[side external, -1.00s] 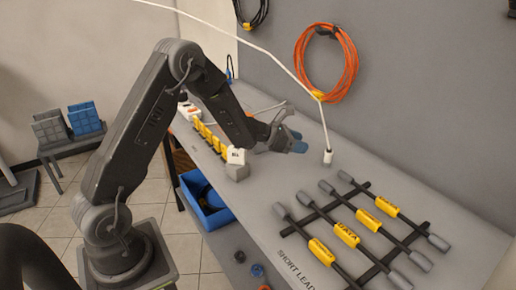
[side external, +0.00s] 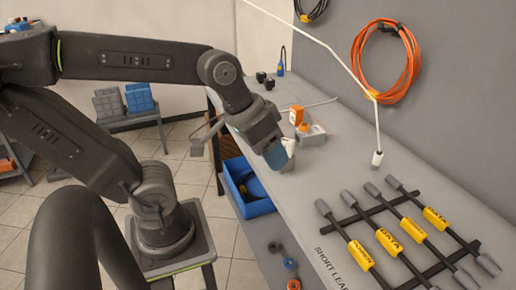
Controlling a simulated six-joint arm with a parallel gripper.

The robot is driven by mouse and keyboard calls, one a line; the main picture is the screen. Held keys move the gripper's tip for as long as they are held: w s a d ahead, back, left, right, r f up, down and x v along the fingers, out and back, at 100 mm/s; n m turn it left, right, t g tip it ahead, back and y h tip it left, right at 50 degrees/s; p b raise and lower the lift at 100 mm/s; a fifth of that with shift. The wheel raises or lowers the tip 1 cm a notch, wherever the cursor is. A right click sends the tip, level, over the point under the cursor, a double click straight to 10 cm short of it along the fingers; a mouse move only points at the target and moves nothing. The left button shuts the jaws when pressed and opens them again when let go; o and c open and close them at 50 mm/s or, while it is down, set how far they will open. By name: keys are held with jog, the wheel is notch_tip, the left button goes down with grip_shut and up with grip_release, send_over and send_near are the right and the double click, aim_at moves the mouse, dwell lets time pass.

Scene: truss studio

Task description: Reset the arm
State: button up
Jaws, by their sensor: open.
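My gripper (side external: 275,152), with blue fingertips, is open and hangs over the near-left edge of the grey workbench (side external: 345,150). My arm reaches across from the left with its forearm roughly level, and its wrist points down toward the bench. A small white piece (side external: 289,148) shows right beside the fingers; I cannot tell whether they touch it. The finger gap is mostly hidden by the wrist housing.
Short leads with yellow labels (side external: 388,241) lie across black bars at the right. A white cable (side external: 377,125) hangs down near them. An orange coil (side external: 386,58) hangs on the wall. A grey block with an orange plug (side external: 296,115) is behind my gripper. A blue bin (side external: 240,190) sits below.

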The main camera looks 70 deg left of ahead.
jog(key=shift+s+a+f+m+t+y, duration=0.15)
jog(key=shift+s+a+m+t+y, duration=0.15)
jog(key=shift+s+a+m+y, duration=0.35)
